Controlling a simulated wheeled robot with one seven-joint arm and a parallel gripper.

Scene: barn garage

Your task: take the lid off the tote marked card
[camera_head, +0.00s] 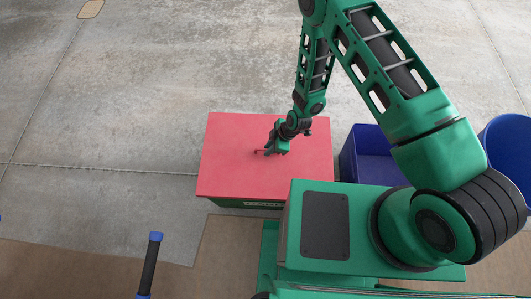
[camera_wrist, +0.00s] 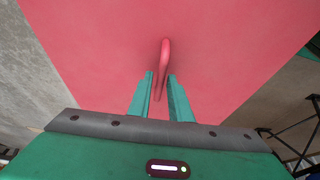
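A red lid (camera_head: 230,155) lies flat on a dark green tote (camera_head: 232,203), whose front label (camera_head: 262,204) is partly hidden and too small to read for sure. The lid fills most of the wrist view (camera_wrist: 235,60). A red loop handle (camera_wrist: 165,60) stands up from the lid. My gripper (camera_head: 268,152) is over the lid's middle. In the wrist view its two green fingers (camera_wrist: 160,82) stand on either side of the handle. A narrow gap shows beside the handle, so the fingers look apart and not clamped.
A blue open bin (camera_head: 370,155) stands right of the tote, and a round blue container (camera_head: 510,150) is at the far right. A blue-capped dark handle (camera_head: 152,255) rises at lower left.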

